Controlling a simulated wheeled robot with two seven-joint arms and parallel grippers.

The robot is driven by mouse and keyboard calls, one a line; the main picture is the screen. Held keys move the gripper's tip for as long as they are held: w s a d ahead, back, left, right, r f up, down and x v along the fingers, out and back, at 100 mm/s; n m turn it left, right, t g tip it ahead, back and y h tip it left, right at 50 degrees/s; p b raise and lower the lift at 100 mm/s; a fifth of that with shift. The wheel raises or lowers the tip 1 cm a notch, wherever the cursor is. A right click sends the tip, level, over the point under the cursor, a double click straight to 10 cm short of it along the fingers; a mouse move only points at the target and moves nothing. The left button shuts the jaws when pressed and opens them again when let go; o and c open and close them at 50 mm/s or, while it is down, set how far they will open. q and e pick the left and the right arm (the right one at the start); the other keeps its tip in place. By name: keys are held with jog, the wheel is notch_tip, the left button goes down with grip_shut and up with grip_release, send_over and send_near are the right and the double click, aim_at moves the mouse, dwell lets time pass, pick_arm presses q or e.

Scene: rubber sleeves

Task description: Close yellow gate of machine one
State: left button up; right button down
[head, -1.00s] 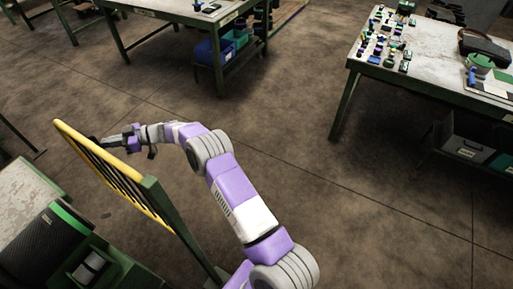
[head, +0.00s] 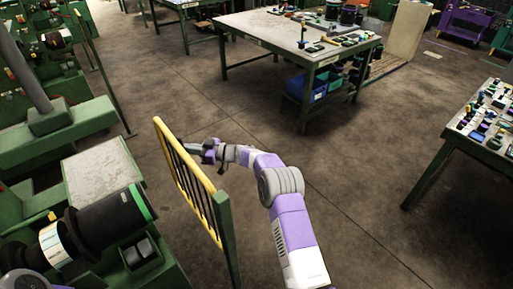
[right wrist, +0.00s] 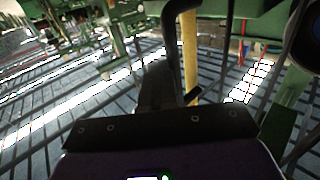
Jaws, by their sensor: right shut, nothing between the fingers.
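The yellow gate (head: 184,155) stands upright in the middle left of the head view, with a yellow top rail, dark bars and a green post (head: 226,235) at its near end. My right gripper (head: 192,147) is shut and empty, close beside the right side of the gate near its far end. I cannot tell whether it touches the rail. In the right wrist view, the dark fingers (right wrist: 158,88) are together beside a yellow upright of the gate (right wrist: 190,55). My left gripper is not in view.
A green machine with a black cylinder (head: 110,222) and a grey plate (head: 100,180) lies left of the gate. A workbench (head: 270,32) stands behind, another table (head: 470,133) at right. The floor (head: 350,160) between them is clear.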

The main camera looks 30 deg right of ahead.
jog(key=d, duration=1.4)
jog(key=shift+s, duration=0.3)
jog(key=shift+s, duration=0.1)
